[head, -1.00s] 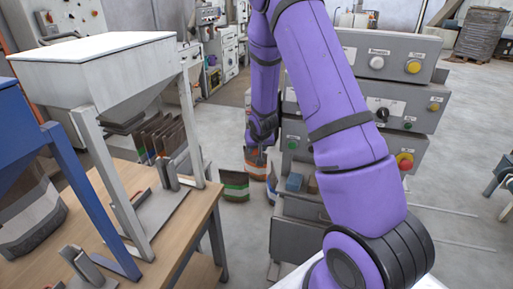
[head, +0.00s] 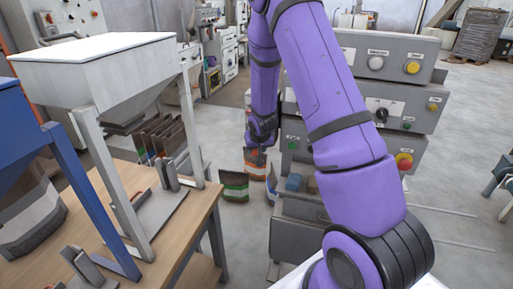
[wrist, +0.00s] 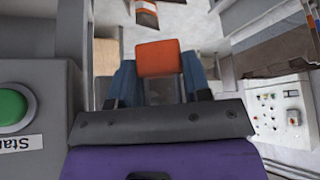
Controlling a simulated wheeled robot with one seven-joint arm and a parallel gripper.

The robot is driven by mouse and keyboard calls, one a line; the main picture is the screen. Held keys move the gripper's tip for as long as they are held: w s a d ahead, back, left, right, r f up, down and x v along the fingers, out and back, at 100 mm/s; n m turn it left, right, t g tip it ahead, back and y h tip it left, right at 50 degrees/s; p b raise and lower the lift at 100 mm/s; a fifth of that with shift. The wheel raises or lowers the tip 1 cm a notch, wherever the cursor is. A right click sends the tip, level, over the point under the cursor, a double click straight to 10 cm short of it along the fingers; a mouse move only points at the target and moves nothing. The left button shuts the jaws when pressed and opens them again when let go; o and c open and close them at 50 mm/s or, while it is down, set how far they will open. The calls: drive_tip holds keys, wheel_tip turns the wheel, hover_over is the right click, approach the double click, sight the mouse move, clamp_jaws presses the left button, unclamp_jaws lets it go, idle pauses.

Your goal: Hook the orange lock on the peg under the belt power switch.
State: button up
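The orange lock (wrist: 158,58) shows in the wrist view between the two blue fingers of my gripper (wrist: 158,80), which look closed on its sides. I cannot make out the peg. In the wrist view a green button (wrist: 14,106) is close on the left, above an upside-down "Start" label.
A wooden table (head: 190,232) with a white hopper (head: 95,60) stands at the left. Striped bags (head: 234,187) stand on the floor between table and cabinet. Open floor lies at the right.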

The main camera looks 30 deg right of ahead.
drive_tip(key=shift+w+d+r, duration=0.1)
drive_tip(key=shift+d+r, duration=0.4)
drive_tip(key=shift+d, duration=0.05)
drive_tip(key=shift+o, duration=1)
drive_tip(key=v, duration=0.9)
drive_tip(key=shift+a, duration=0.4)
drive_tip(key=shift+s+a+r, duration=0.3)
drive_tip(key=shift+s+r, duration=0.05)
drive_tip(key=shift+s, duration=0.15)
drive_tip(key=s+a+r+n, duration=0.1)
drive_tip(key=s+a+r, duration=0.25)
drive_tip(key=r, duration=0.25)
drive_tip(key=s+a+r+y, duration=0.1)
drive_tip(key=s+a+r, duration=0.1)
drive_tip(key=s+r, duration=0.25)
drive_tip(key=s+a+r+n, duration=0.1)
drive_tip(key=s+a+r, duration=0.15)
drive_tip(key=r, duration=0.45)
drive_tip(key=s+a+r+n, duration=0.1)
drive_tip(key=s+a+r, duration=0.2)
drive_tip(key=s, duration=0.6)
drive_tip(key=s+a+r+n+y, duration=0.1)
drive_tip(key=s+a+r, duration=0.2)
drive_tip(key=s, duration=0.7)
drive_tip(key=shift+r, duration=0.7)
